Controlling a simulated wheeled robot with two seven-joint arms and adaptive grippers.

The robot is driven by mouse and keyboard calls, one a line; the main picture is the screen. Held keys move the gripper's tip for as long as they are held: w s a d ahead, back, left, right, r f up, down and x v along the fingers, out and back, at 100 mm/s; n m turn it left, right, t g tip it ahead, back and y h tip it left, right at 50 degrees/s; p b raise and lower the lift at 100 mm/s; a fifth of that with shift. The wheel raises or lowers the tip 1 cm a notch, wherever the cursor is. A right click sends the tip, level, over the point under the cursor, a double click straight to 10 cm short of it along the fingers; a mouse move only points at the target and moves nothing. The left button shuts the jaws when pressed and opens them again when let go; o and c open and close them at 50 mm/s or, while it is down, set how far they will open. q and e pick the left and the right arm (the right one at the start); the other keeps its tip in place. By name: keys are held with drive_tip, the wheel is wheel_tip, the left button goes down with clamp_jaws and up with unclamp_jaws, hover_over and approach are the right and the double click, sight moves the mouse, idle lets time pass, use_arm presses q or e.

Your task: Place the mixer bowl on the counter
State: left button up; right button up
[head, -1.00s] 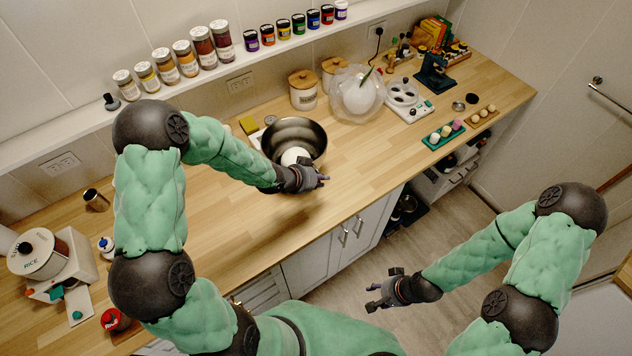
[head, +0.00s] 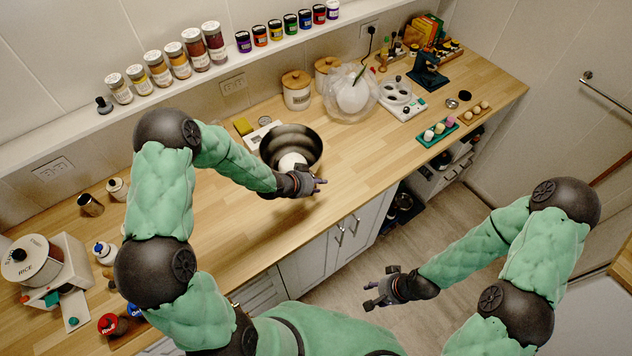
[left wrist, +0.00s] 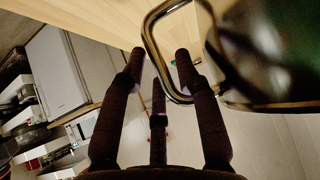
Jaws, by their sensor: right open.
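The mixer bowl (head: 306,142) is a shiny steel bowl with a white rounded thing inside, at the back middle of the wooden counter (head: 370,150). My left gripper (head: 318,184) is at its front right side. In the left wrist view, the fingers (left wrist: 160,65) are around the bowl's metal loop handle (left wrist: 150,35), with the bowl (left wrist: 265,45) at the right. It looks shut on the handle. Whether the bowl's base touches the counter is hidden by my arm. My right gripper (head: 377,296) is open and empty, low in front of the cabinets.
A white scale (head: 262,132) and yellow sponge (head: 243,126) are behind the bowl. Canisters (head: 297,92) and a bagged white item (head: 352,92) stand behind right. The counter right of the bowl is clear.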

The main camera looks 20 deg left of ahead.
idle(0.3)
use_arm(q)
drive_tip(key=p+v, duration=0.2)
drive_tip(key=v, duration=1)
drive_tip(key=s+d+f+n+g, duration=0.3)
drive_tip(key=s+d+f+n, duration=0.2)
drive_tip(key=s+f, duration=0.4)
drive_tip(key=s+d+f+n+g, duration=0.4)
drive_tip(key=s+d+f+n, duration=0.1)
drive_tip(key=s+f, duration=0.3)
drive_tip(key=shift+s+d+f+y, duration=0.4)
drive_tip(key=shift+d+f, duration=0.2)
drive_tip(key=shift+d, duration=0.1)
